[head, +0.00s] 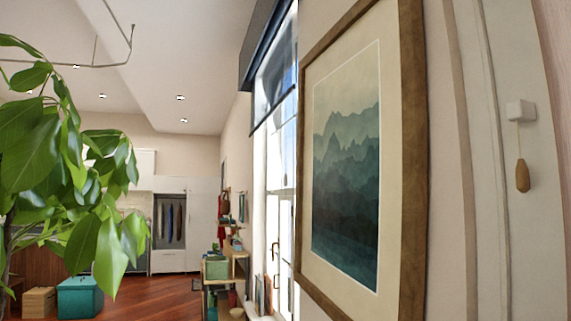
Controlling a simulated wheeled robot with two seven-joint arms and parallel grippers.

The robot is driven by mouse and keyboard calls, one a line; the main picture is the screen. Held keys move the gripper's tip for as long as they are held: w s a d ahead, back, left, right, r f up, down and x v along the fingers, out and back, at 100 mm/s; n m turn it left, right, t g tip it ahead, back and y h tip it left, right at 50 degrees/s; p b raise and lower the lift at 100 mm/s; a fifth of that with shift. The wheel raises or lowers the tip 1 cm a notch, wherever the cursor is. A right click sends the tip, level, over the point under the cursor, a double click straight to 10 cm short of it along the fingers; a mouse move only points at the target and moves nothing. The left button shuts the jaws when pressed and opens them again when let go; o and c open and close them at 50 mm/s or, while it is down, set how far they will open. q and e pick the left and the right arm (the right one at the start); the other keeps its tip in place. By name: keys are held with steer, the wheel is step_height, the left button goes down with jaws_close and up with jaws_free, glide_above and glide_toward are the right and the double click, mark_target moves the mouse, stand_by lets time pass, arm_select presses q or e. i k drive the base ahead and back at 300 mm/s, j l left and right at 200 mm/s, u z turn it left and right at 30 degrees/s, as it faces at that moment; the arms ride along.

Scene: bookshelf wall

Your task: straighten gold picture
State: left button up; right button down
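A framed picture (347,175) hangs on the wall close in front of me, right of centre in the head view. Its frame (412,150) looks brown-gold and wooden, with a cream mat around a print of blue-green misty mountains. I see it at a steep angle, so I cannot tell for sure how far it tilts on the wall. The lower right corner of the frame runs out of view at the bottom. Neither of my grippers shows in the head view.
A leafy plant (70,160) fills the left side. A window (275,140) with a dark blind lies beyond the picture. A wooden pull (522,176) hangs from a white wall box at the right. Shelves (240,262), a teal box (79,297) and open floor (165,296) lie farther back.

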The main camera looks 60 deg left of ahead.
mark_target(360, 234)
steer(key=u, duration=1.65)
steer(key=k+j, duration=0.05)
